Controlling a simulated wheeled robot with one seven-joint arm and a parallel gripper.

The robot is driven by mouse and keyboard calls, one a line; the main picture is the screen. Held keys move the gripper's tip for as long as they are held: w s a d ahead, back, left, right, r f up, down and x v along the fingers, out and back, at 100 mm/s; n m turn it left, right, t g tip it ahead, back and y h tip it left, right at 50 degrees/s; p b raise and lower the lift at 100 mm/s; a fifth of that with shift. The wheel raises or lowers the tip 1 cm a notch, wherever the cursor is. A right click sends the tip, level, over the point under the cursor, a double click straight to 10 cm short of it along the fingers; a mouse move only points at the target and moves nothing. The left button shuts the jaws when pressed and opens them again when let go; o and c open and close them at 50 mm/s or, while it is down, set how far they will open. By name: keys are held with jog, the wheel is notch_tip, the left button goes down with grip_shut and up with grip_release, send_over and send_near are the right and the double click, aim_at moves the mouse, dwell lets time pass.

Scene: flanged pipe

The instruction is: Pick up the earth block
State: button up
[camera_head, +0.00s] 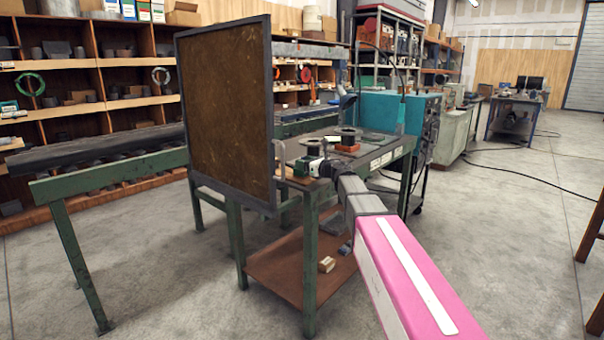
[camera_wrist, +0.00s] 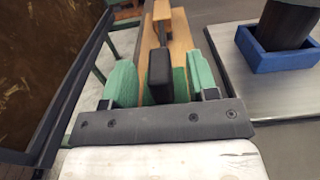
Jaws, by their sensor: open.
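My gripper (camera_wrist: 160,80) is open, with its two green fingers spread apart in the wrist view. A small black block (camera_wrist: 160,68) shows between the fingers, with a gap on each side; I take it for the earth block. It appears over a pale wooden board (camera_wrist: 181,38), with a green patch beside it. A tan piece with a dark bar lies just beyond it. In the head view my gripper (camera_head: 313,164) is at the near edge of the green work table (camera_head: 362,171). The block cannot be made out there.
A dark-framed brown panel (camera_head: 230,110) stands close on the left. On the right in the wrist view, a blue square holder (camera_wrist: 275,52) with a dark cylinder sits on a grey plate (camera_wrist: 243,88). A teal machine (camera_head: 380,110) stands behind the table. The floor at right is open.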

jog(key=shift+x, duration=0.85)
grip_shut()
jog(key=shift+r, duration=0.1)
